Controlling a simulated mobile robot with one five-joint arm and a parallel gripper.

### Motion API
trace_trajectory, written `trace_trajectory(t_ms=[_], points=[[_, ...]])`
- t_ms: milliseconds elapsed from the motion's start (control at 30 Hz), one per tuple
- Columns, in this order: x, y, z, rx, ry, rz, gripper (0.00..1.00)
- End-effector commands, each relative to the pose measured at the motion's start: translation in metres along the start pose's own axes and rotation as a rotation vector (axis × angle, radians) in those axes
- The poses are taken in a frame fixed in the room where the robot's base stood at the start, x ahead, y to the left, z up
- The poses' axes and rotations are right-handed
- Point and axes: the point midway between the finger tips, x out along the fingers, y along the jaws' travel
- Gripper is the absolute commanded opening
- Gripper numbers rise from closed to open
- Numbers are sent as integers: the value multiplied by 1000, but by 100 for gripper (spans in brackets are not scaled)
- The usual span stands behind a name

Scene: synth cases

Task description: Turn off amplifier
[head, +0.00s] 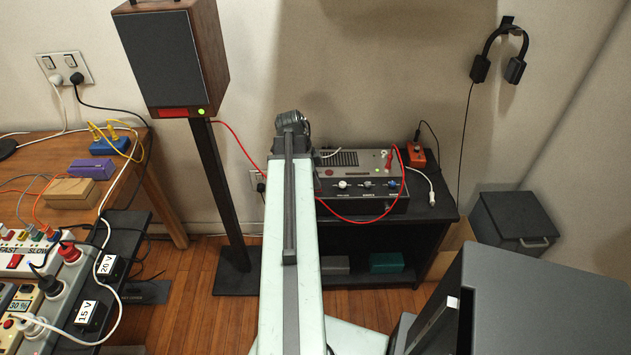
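The amplifier (345,197) appears to be the grey and black box on the black shelf unit at centre right. My arm rises from the bottom centre and hides the amplifier's left end. The arm's far end is a dark rounded joint beside the amplifier's left side in the picture. No gripper fingers show; they are hidden behind or beyond the arm.
A wooden speaker (172,55) with a green light stands on a black stand (228,190). An orange box (416,155) is right of the amplifier. Headphones (502,52) hang on the wall. A cabled workbench (150,215) is at left. A grey cabinet (545,300) fills the lower right.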

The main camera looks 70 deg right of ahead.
Motion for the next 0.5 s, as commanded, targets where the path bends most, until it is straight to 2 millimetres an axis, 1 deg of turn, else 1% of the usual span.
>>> trace_trajectory(t_ms=[167,267,367,500], points=[[-5,0,-2,0,1,0,0],[-15,0,-4,-2,1,-1,0],[-32,1,-7,-3,1,-1,0],[-62,1,-12,-5,0,-1,0]])
